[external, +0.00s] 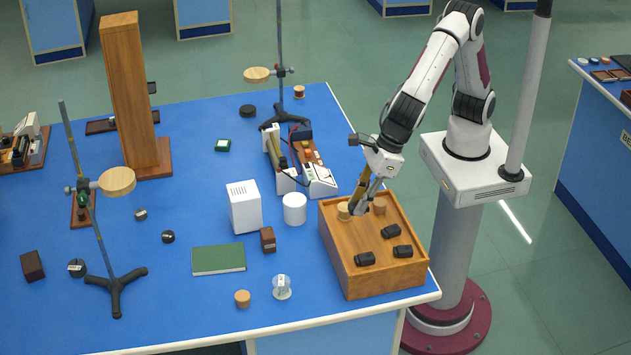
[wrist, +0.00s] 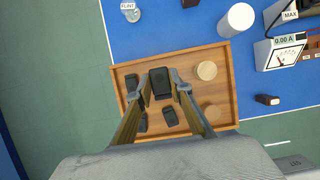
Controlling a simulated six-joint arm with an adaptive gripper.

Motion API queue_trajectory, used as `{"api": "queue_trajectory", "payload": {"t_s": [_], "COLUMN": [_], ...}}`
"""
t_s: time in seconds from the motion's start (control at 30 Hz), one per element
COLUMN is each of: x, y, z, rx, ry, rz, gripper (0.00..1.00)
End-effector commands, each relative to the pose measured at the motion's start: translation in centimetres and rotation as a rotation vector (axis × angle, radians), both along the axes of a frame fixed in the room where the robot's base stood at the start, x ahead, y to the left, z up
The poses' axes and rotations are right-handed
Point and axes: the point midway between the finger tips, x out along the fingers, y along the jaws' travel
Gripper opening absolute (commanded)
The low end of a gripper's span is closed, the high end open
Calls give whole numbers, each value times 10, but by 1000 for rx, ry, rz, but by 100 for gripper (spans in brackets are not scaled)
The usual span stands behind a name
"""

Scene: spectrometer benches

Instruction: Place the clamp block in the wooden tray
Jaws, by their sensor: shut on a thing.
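The wooden tray (external: 372,275) stands at the near right corner of the blue bench; it also shows in the wrist view (wrist: 226,57). My gripper (external: 359,205) points down over the tray's back left part. In the wrist view my gripper (wrist: 161,84) is shut on a black clamp block (wrist: 160,80), held between the fingertips over the tray. In the external view the fingers mostly hide this block. I cannot tell if it touches the tray floor.
In the tray lie black blocks (external: 365,259), (external: 391,231) and (external: 403,251), and corks (external: 343,211) and (external: 379,206). A white cylinder (external: 294,208) and a brown block (external: 268,239) stand left of the tray. A power-supply meter (external: 320,181) is behind it.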

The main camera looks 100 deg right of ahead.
Motion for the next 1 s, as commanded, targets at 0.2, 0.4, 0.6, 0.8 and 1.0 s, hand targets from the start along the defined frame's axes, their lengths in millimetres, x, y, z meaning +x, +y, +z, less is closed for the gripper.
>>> {"api": "queue_trajectory", "payload": {"t_s": [0.2,0.4,0.6,0.8,1.0], "x": [0,0,0,0,1], "y": [0,0,0,0,0], "z": [0,-9,-35,-58,-63], "rx": [0,-2,-2,-1,0], "ry": [0,1,2,1,-1], "rz": [0,0,0,0,1], "gripper": [0,0,0,0,0]}}
